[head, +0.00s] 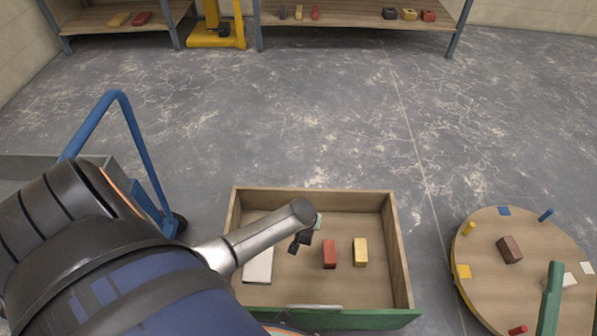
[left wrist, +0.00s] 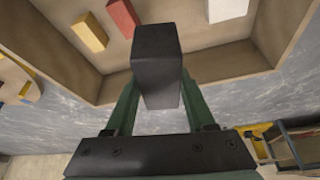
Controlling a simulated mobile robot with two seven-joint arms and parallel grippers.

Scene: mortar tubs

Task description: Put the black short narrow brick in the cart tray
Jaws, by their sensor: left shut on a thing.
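The black short narrow brick (left wrist: 157,62) is between the green fingers of my left gripper (left wrist: 155,95) in the left wrist view, and the gripper is shut on it. In the head view the left gripper (head: 308,234) is over the wooden drawer, with the dark brick (head: 296,245) just below the wrist, partly hidden. The cart tray (head: 30,168) is the grey bed of the blue-handled cart at the left, largely hidden behind my left arm. My right gripper is not clearly seen.
The drawer (head: 404,258) holds a red brick (head: 329,254), a yellow brick (head: 361,252) and a white block (head: 259,265). The cart's blue handle (head: 134,140) rises beside its tray. A round table (head: 480,262) with pegs and a green bar (head: 551,298) are at right.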

